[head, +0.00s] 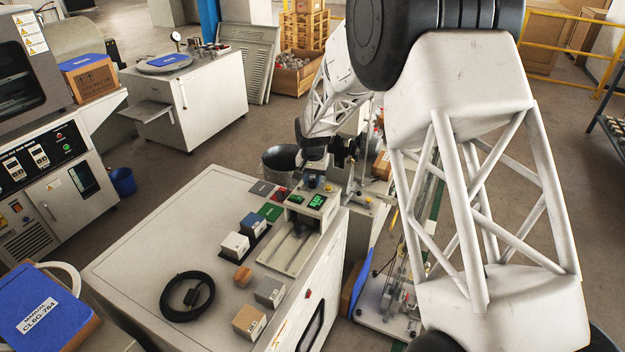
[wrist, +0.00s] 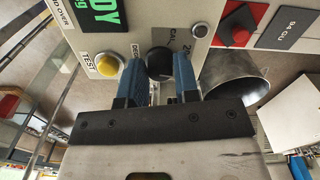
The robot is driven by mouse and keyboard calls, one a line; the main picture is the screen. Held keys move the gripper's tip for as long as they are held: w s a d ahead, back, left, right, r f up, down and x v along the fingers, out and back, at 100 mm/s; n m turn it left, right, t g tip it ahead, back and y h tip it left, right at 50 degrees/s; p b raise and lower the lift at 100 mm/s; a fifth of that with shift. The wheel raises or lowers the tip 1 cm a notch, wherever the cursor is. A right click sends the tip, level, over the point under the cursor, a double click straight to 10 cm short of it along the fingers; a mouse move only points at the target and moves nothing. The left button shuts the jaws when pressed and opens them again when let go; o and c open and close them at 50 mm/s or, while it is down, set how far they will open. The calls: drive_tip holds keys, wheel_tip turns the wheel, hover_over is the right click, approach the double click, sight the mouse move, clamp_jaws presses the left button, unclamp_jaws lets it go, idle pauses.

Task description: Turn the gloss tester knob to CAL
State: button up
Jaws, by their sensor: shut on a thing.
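The gloss tester (head: 303,232) stands on the white cabinet top in the head view, with a green display. In the wrist view its panel (wrist: 187,10) shows a round black knob (wrist: 159,63), with CAL and other markings around it. My gripper (wrist: 160,78) has its two blue fingers shut on the knob, one on each side. Which marking the knob points at cannot be made out. In the head view my gripper (head: 316,172) is at the tester's back end, and the knob is hidden there.
A metal bucket (head: 281,160) stands behind.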

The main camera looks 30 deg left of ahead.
drive_tip(key=n, duration=0.3)
drive_tip(key=shift+n, duration=0.3)
drive_tip(key=n, duration=0.4)
drive_tip(key=shift+n, duration=0.3)
drive_tip(key=n, duration=0.3)
drive_tip(key=shift+n, duration=2.2)
drive_tip(key=o, duration=0.9)
drive_tip(key=shift+r, duration=0.1)
